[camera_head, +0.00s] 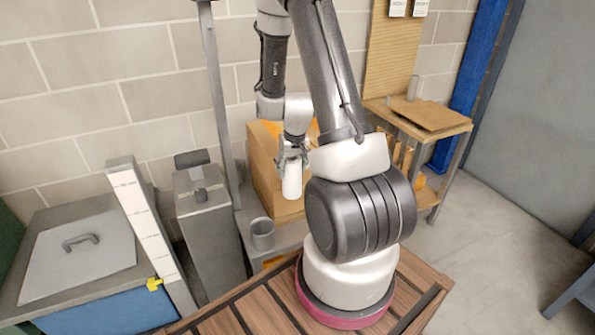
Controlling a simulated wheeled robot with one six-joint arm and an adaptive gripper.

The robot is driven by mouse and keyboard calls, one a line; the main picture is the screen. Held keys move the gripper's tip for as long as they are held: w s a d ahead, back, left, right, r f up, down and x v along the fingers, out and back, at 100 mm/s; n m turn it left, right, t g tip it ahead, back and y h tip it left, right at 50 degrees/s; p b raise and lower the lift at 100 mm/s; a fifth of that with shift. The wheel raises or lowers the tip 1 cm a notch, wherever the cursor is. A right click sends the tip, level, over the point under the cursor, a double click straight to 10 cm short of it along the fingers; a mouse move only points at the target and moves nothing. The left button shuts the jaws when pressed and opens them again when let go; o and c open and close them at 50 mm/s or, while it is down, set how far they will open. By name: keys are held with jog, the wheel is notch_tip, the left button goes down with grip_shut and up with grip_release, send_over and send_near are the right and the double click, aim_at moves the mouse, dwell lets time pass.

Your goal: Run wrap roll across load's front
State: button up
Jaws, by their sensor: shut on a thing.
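My gripper (292,158) is at the picture's middle, shut on a white wrap roll (292,180) that hangs upright below it. The load (266,170) is a cardboard box on a grey table, behind and beside the roll. The roll overlaps the box's front in this view; I cannot tell whether it touches it. My arm hides the right part of the load.
A grey cup (262,234) stands on the table (283,240) in front of the load. At left are a grey bin (209,225), a white measuring post (149,232) and a lidded chest (75,262). A wooden side table (432,120) holds a brown board at right.

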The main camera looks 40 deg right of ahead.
jog(key=shift+w+d, duration=0.2)
jog(key=shift+w, duration=0.55)
jog(key=shift+w+d, duration=0.15)
jog(key=shift+w, duration=0.55)
jog(key=shift+w+d, duration=0.2)
jog(key=shift+w, duration=0.55)
jog(key=shift+w+d, duration=0.25)
jog(key=shift+w, duration=0.9)
jog(key=shift+d, duration=0.1)
jog(key=shift+s+d, duration=0.25)
jog(key=shift+d, duration=0.7)
jog(key=shift+s+d, duration=0.25)
jog(key=shift+d, duration=0.65)
jog(key=shift+w+a+r, duration=0.1)
jog(key=shift+w+a, duration=0.1)
jog(key=shift+a, duration=0.45)
jog(key=shift+w+a+f, duration=0.1)
jog(key=shift+w+a, duration=0.15)
jog(key=shift+a, duration=0.35)
jog(key=shift+w+a+r, duration=0.1)
jog(key=shift+w+a, duration=0.1)
jog(key=shift+a, duration=0.45)
jog(key=s+a, duration=0.1)
jog(key=s, duration=0.6)
jog(key=shift+a, duration=0.35)
